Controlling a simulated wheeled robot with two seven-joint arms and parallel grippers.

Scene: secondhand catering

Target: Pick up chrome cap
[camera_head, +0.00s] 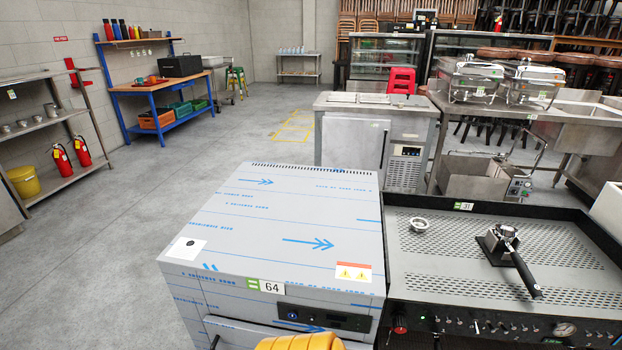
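A small round chrome piece (419,224), which looks like the chrome cap, lies on the perforated metal top (430,265) of the espresso machine at the right. It sits near the left back part of that top, close to the tag marked 31. Its centre looks dark; it is too small to tell more. Neither of my grippers shows in the view, so nothing is seen near the cap.
A portafilter (508,240) with a black handle rests on a stand right of the cap. A film-wrapped steel appliance (290,215) stands left of it. A yellow-orange object (300,342) shows at the bottom edge. Open floor (110,260) lies to the left.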

